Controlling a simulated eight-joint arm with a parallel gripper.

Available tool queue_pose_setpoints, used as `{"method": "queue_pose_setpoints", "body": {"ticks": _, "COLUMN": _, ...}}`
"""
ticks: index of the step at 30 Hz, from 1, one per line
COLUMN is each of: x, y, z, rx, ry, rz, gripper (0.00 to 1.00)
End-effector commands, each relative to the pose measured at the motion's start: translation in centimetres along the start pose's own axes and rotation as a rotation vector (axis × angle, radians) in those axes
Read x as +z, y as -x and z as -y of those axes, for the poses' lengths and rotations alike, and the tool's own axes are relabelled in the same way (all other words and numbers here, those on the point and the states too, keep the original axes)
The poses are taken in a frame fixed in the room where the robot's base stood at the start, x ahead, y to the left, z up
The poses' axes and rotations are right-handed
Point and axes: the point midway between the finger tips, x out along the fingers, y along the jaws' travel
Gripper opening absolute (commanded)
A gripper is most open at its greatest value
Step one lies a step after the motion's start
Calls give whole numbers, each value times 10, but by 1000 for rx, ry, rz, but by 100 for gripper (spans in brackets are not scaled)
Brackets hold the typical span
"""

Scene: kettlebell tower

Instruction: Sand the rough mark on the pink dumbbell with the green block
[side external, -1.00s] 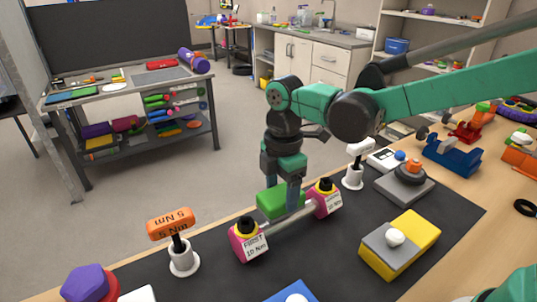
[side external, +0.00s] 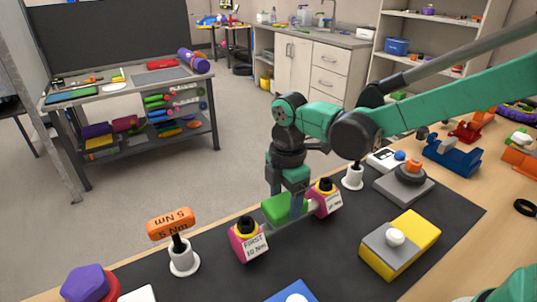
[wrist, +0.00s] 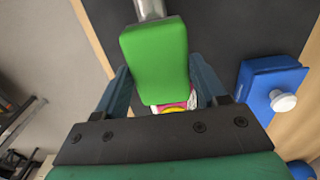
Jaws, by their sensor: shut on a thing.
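The pink dumbbell lies on the dark mat, with one pink head (side external: 248,240) at the near left and the other (side external: 325,198) at the far right. Its grey bar (wrist: 149,8) shows at the top of the wrist view, above the green block. My gripper (side external: 287,207) is shut on the green block (side external: 276,209), which also shows between the fingers in the wrist view (wrist: 155,58). The block is over or against the bar and hides part of it; contact is not clear. I cannot see the rough mark.
A white stand with an orange "5 Nm" top (side external: 182,255) is left of the dumbbell. A white stand (side external: 352,178) is close behind the right head. A yellow and grey block (side external: 400,243) sits to the right. A blue block (wrist: 270,88) is on the mat.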

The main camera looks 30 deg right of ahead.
Motion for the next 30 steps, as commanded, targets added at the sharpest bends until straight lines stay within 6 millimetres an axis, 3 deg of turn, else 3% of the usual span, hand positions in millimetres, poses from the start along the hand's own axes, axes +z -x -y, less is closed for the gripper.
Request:
{"method": "queue_pose_setpoints", "body": {"ticks": 3, "x": -12, "y": 0, "z": 1, "rx": 0, "ry": 3, "rz": 0, "gripper": 16}}
{"method": "queue_pose_setpoints", "body": {"ticks": 7, "x": -10, "y": 21, "z": 1, "rx": 0, "ry": -1, "rz": 0, "gripper": 16}}
{"method": "queue_pose_setpoints", "body": {"ticks": 30, "x": -10, "y": 80, "z": 1, "rx": 0, "ry": -1, "rz": 0, "gripper": 16}}
